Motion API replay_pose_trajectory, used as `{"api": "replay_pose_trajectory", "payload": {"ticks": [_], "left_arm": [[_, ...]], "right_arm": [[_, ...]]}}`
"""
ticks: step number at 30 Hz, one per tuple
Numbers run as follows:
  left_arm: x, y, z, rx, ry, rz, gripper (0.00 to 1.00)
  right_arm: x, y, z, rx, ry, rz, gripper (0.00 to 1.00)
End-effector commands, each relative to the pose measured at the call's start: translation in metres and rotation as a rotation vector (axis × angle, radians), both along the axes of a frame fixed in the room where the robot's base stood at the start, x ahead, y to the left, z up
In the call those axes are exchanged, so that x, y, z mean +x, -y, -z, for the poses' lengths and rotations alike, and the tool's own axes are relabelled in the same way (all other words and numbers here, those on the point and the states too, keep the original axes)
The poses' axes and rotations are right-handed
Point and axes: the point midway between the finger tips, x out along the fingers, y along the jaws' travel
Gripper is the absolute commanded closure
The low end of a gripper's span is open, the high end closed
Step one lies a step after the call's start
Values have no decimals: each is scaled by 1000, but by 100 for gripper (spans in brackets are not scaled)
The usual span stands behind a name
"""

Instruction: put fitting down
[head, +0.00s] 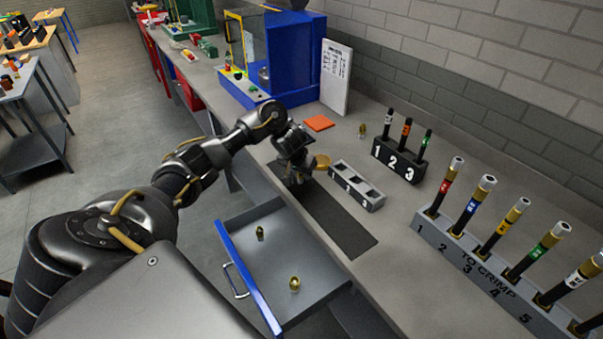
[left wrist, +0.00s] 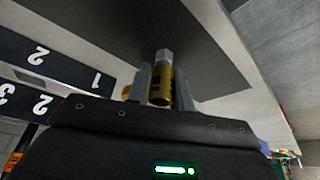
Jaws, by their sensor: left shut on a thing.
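My left gripper (head: 297,178) is over the left end of the dark mat (head: 335,222) on the bench. In the left wrist view its fingers are shut on a brass fitting (left wrist: 160,88) with a pale hex end. The head view hides the held fitting behind the gripper. I cannot tell whether it touches the mat. Another brass piece (head: 321,161) shows just right of the gripper. Two brass fittings, one farther back (head: 260,232) and one nearer (head: 294,283), lie in the open drawer. My right gripper is not in view.
The grey numbered holder (head: 362,190) stands right of the mat, and a black 1-2-3 rack (head: 400,160) with tools is behind it. The "TO CRIMP" rack (head: 480,270) holds several hoses. A small fitting (head: 362,131) stands near an orange pad (head: 319,123). The drawer (head: 250,275) juts out in front.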

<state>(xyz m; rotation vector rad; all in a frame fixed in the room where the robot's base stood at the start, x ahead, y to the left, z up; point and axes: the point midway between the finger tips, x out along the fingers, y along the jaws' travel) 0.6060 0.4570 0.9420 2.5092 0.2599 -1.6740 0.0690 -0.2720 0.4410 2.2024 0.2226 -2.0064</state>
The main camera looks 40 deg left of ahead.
Motion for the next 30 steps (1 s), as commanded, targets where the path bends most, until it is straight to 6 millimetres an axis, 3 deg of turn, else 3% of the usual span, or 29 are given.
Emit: {"api": "replay_pose_trajectory", "payload": {"ticks": [1, 6, 16, 30], "left_arm": [[0, 0, 2, -1, -1, -1, 77], [0, 0, 1, 0, 0, 0, 56], [0, 0, -3, 1, 1, 1, 56], [-32, 6, -89, 3, 3, 3, 56]], "right_arm": [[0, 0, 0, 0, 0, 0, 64], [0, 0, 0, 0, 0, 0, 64], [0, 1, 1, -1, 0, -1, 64], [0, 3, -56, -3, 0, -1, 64]]}}
